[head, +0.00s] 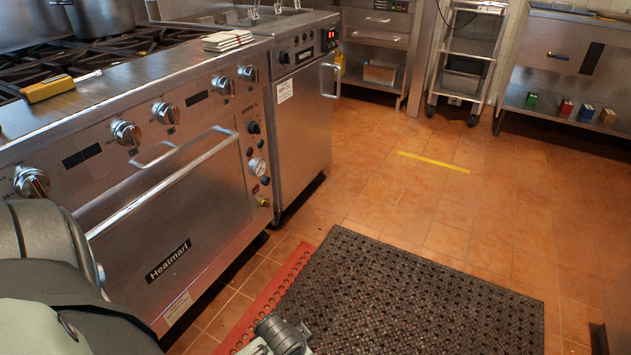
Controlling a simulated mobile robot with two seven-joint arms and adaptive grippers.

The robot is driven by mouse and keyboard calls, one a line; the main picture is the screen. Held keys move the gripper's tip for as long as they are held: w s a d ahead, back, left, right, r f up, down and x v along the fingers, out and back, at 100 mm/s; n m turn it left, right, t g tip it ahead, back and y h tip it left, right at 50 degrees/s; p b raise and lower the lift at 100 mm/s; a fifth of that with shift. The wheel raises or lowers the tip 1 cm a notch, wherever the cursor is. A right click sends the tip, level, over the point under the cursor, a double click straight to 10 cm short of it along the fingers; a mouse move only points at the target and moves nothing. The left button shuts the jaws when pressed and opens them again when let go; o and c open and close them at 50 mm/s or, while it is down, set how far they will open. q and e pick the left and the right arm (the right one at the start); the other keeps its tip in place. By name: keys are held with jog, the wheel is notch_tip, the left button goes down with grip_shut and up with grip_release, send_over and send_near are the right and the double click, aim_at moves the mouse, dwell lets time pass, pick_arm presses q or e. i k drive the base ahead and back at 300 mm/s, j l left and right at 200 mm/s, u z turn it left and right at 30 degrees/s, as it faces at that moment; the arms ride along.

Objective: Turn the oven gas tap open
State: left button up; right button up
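The steel oven (165,235) stands at the left, with its door shut and a bar handle across the top of the door. On its right-hand control strip are a black knob (253,127), a round gauge (257,167) and small buttons. Low on this strip is a small yellow part (262,201), which may be the gas tap; it is too small to tell its position. My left arm fills the lower left corner. A grey part of my arm shows at the bottom middle, well short of the strip. No gripper fingers can be made out.
Several burner knobs (126,133) line the range front. A yellow-handled scraper (55,88) and a white stack (227,40) lie on top. A fryer cabinet (303,120) adjoins the oven.

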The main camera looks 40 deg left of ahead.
aim_at(264, 202)
jog(key=i+u, duration=0.2)
jog(key=i, duration=0.3)
jog(key=i+l+u, duration=0.25)
jog(key=i, duration=0.2)
jog(key=i+l+u, duration=0.2)
jog(key=i, duration=0.3)
jog(key=i+l+u, duration=0.15)
jog(key=u, duration=0.2)
jog(key=i+l+u, duration=0.55)
jog(key=u, duration=0.2)
